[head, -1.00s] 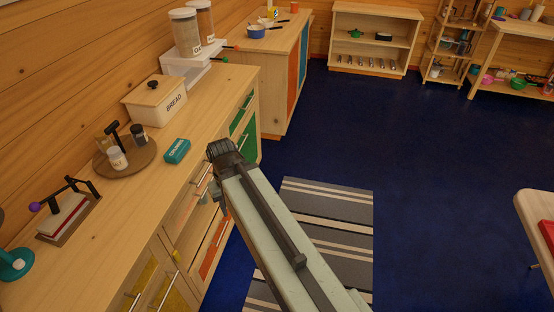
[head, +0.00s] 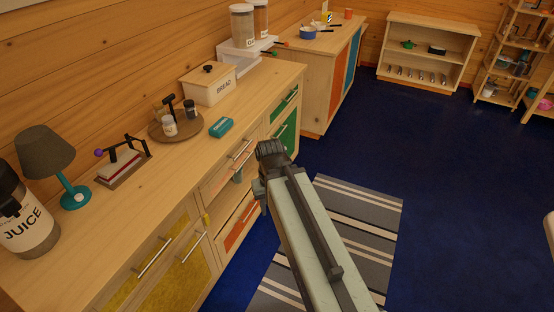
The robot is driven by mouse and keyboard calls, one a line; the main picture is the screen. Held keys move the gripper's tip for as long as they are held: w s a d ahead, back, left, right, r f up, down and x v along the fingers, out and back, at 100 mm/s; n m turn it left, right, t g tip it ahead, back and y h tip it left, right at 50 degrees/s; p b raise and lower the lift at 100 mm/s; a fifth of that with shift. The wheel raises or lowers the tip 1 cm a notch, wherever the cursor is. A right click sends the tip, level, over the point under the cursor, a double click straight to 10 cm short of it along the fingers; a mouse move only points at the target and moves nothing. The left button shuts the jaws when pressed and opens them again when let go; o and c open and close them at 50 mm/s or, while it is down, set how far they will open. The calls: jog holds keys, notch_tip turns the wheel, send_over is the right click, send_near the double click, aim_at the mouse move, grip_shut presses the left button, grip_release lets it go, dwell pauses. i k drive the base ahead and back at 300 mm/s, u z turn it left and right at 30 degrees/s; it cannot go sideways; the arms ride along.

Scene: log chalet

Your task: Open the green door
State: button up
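The green door (head: 286,133) is on the front of the wooden counter, at its far end, below a green drawer front (head: 284,103). It looks shut and is seen at a steep slant. My arm reaches up from the bottom of the head view and ends in a dark joint just left of and nearer than the green door in the picture. The gripper fingers do not show; they seem hidden behind or below the arm. I cannot see anything touching the door.
The counter top holds a bread box (head: 209,85), a lamp (head: 50,160) and a juice jar (head: 25,222). A striped rug (head: 365,213) lies on open blue floor.

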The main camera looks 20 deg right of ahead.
aim_at(287, 146)
jog(key=z, duration=0.5)
jog(key=i, duration=0.5)
jog(key=u, duration=0.1)
jog(key=k, duration=0.5)
jog(key=z, duration=1.15)
jog(key=i, duration=1.6)
jog(key=u, duration=2.6)
